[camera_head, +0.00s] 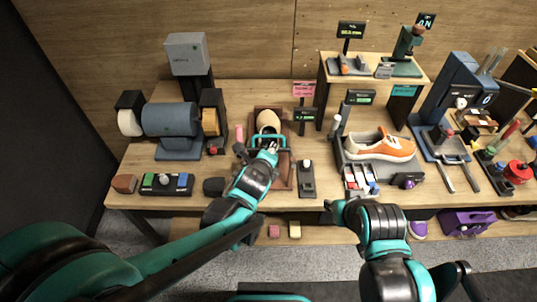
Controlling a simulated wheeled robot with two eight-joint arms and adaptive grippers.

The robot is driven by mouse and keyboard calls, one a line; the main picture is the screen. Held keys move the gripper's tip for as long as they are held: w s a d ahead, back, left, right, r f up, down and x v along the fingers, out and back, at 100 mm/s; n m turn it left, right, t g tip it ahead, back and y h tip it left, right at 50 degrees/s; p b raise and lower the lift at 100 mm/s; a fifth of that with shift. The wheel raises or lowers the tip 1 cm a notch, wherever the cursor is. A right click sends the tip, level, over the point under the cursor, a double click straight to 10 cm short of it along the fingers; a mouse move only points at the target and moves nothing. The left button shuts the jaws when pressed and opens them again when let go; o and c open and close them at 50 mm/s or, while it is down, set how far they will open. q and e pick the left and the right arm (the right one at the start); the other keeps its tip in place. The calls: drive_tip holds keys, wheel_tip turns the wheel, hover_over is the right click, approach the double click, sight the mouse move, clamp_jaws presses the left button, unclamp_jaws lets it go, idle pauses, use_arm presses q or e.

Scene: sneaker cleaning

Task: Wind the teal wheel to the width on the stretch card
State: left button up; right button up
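The shoe stretcher, with a cream last (268,121) on a brown wooden base (285,180), stands mid-table. My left gripper (270,147) reaches over this base, just in front of the last. Teal parts show around its fingertips; I cannot tell which belong to the wheel and which to the gripper, nor whether the fingers close on anything. A pink card (304,89) stands behind to the right, its writing too small to read. A small green-lit display (305,116) is below it. My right gripper (336,207) is at the table's front edge, away from the stretcher; its fingers are unclear.
A blue-grey buffing machine (170,120) stands on the left. An orange and white sneaker (380,146) rests on a grey stand to the right. A small black device (306,180) sits right beside the stretcher base. A blue press (445,100) is farther right.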

use_arm(q)
drive_tip(key=m, duration=0.6)
drive_tip(key=shift+g+y+p, duration=0.3)
drive_tip(key=shift+y+p, duration=0.05)
drive_tip(key=shift+y, duration=0.05)
drive_tip(key=m, duration=0.4)
drive_tip(key=shift+m+y, duration=0.4)
drive_tip(key=o, duration=1.1)
drive_tip(key=shift+s, duration=0.1)
drive_tip(key=v, duration=1.1)
drive_tip(key=shift+s+d+r, duration=0.1)
drive_tip(key=shift+s+r, duration=0.1)
drive_tip(key=shift+r, duration=0.15)
